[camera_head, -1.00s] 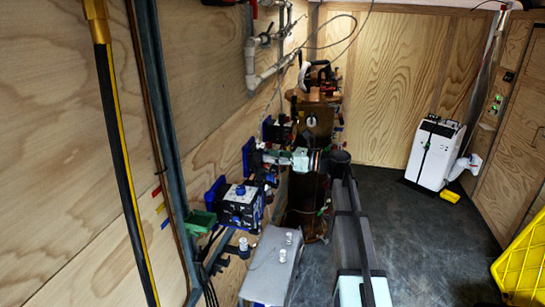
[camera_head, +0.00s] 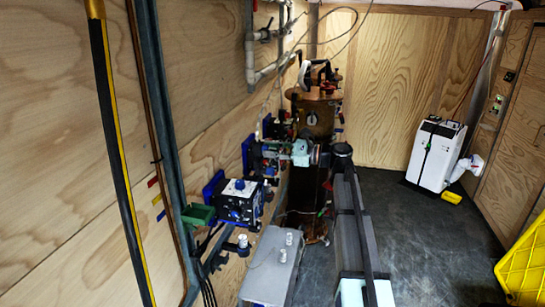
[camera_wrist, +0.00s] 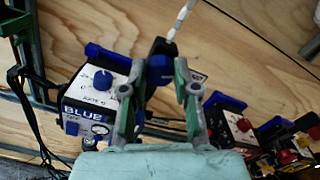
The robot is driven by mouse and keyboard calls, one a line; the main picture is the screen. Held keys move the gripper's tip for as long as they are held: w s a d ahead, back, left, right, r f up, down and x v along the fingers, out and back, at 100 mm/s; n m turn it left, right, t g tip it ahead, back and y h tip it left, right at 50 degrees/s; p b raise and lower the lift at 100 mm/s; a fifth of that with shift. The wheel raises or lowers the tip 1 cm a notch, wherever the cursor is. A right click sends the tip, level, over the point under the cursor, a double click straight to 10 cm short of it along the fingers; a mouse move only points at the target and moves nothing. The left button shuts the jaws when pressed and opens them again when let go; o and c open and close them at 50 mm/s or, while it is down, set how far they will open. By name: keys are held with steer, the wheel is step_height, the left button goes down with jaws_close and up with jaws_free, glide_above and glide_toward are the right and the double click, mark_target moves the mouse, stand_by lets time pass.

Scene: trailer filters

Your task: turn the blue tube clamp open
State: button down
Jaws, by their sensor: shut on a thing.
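The blue tube clamp (camera_wrist: 160,68) is a dark blue piece in the wrist view, with a white tube (camera_wrist: 180,20) rising from just above it. My gripper (camera_wrist: 172,72) has its two green-grey fingers on either side of the clamp and is shut on it. The fingers hide its sides, so I cannot tell how far it is turned. In the head view my gripper (camera_head: 268,150) reaches left towards the wall devices, and the clamp is too small to make out there.
A box labelled BLUE (camera_wrist: 88,100) with a blue knob stands left of the clamp; it also shows in the head view (camera_head: 240,202). Red-knobbed boxes (camera_wrist: 235,122) are to the right. A grey box (camera_head: 271,265) stands below.

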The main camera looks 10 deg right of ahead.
steer(key=n+b, duration=0.6)
steer(key=shift+f+n, duration=0.3)
steer(key=n+b, duration=0.4)
steer(key=shift+r+n+b, duration=0.15)
steer(key=shift+n+b, duration=0.65)
steer(key=shift+n, duration=0.2)
steer(key=c, duration=0.9)
jaws_free()
steer(key=shift+a, duration=0.1)
steer(key=shift+o, duration=0.2)
steer(key=shift+s, duration=0.1)
steer(key=v, duration=1.2)
